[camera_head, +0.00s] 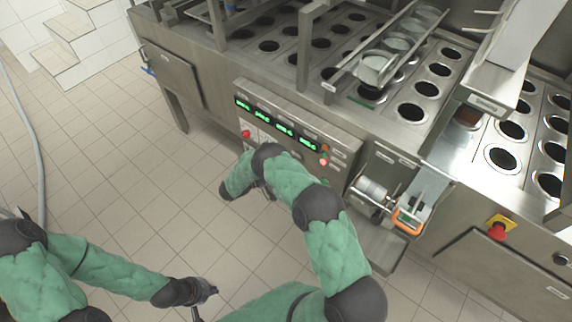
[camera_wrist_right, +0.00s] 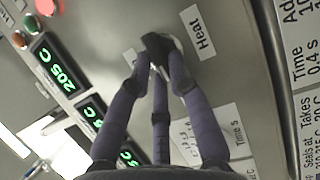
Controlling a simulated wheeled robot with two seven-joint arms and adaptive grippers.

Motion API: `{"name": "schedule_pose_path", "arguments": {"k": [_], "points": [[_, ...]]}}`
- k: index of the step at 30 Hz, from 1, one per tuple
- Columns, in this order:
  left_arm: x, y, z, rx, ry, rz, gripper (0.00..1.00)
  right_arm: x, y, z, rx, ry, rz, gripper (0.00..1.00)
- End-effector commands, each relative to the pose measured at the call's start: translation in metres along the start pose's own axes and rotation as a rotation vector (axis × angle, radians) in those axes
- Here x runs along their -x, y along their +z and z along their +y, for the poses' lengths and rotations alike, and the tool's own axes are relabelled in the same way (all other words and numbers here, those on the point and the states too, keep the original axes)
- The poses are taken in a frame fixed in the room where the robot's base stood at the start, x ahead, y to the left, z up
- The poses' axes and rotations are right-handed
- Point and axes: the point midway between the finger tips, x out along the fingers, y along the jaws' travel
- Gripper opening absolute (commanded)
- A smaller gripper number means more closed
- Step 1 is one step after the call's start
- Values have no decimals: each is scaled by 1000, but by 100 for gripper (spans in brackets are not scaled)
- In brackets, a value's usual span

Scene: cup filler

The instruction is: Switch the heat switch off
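The heat switch (camera_wrist_right: 157,41) is a dark knob on a pale round base, beside the "Heat" label in the right wrist view. My right gripper (camera_wrist_right: 158,66) has its fingers drawn together at the knob, and they appear shut on it. The fingertips partly hide the knob, so its exact setting is hard to tell. In the head view my right arm reaches to the control panel (camera_head: 290,122) and covers the switch. My left gripper (camera_head: 205,299) hangs open and empty over the tiled floor, away from the machine.
Green temperature displays (camera_wrist_right: 63,67) and a red button (camera_wrist_right: 47,7) are beside the switch. A roller unit with an orange-edged part (camera_head: 407,221) sticks out right of the panel. A red emergency button (camera_head: 496,231) is further right.

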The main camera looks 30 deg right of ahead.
Motion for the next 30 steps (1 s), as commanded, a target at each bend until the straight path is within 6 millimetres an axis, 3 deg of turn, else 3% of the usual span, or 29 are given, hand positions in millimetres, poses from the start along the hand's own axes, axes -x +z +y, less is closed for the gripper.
{"name": "schedule_pose_path", "arguments": {"k": [1, 3, 16, 30], "points": [[0, 0, 0, 0, 0, 0, 0, 1, 0, -1, 3, -2, 4, 31], [0, 0, 0, 0, 0, 0, 0, 1, 0, -1, 2, -2, 3, 44], [0, 0, 0, 0, 0, 0, 0, 8, 0, 0, 0, -1, 3, 44], [0, 0, 0, 0, 0, 0, 0, 93, 0, -1, 0, -1, 4, 44]]}}
